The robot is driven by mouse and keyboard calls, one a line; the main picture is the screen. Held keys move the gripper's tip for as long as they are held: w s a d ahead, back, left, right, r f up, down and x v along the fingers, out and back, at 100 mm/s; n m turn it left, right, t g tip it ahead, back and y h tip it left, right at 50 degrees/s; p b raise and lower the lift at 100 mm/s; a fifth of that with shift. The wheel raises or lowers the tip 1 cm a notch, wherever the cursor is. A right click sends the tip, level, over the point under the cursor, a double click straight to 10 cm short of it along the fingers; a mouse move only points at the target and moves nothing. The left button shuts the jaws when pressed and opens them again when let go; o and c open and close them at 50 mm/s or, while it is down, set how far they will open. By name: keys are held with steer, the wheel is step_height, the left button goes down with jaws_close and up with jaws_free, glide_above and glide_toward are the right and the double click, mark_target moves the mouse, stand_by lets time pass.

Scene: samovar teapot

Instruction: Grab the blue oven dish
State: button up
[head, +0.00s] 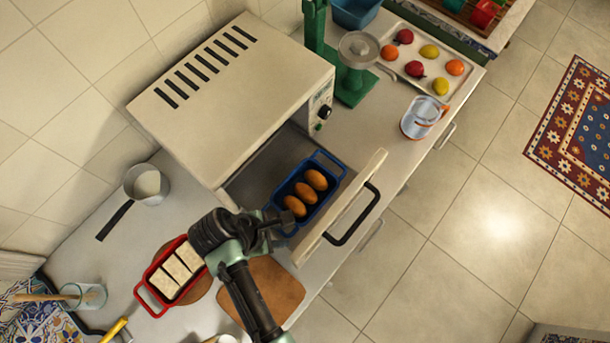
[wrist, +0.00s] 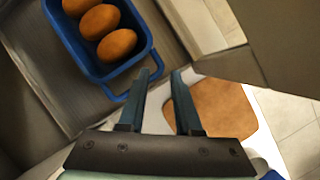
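The blue oven dish (head: 317,203) sits inside the oven (head: 235,95), whose front is open. It holds three brown oval loaves (head: 305,192) and has a loop handle at each short end. The wrist view shows the dish (wrist: 148,42) at upper left, with its near handle beside my left finger. My gripper (head: 280,228) is at the near end of the dish. In the wrist view my gripper (wrist: 164,76) has its two fingers apart with nothing visible between them. I cannot tell whether a finger touches the handle.
The oven door (head: 342,208) with its black handle stands to the right of the dish. A red dish (head: 152,287) with white pieces and a wooden board (head: 278,284) lie in front. A saucepan (head: 147,184) is at left. A fruit tray (head: 455,84) is at upper right.

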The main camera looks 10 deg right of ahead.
mark_target(290, 234)
steer(key=shift+x, duration=1.7)
steer(key=shift+d+r, duration=0.1)
jaws_close()
steer(key=shift+w, duration=0.1)
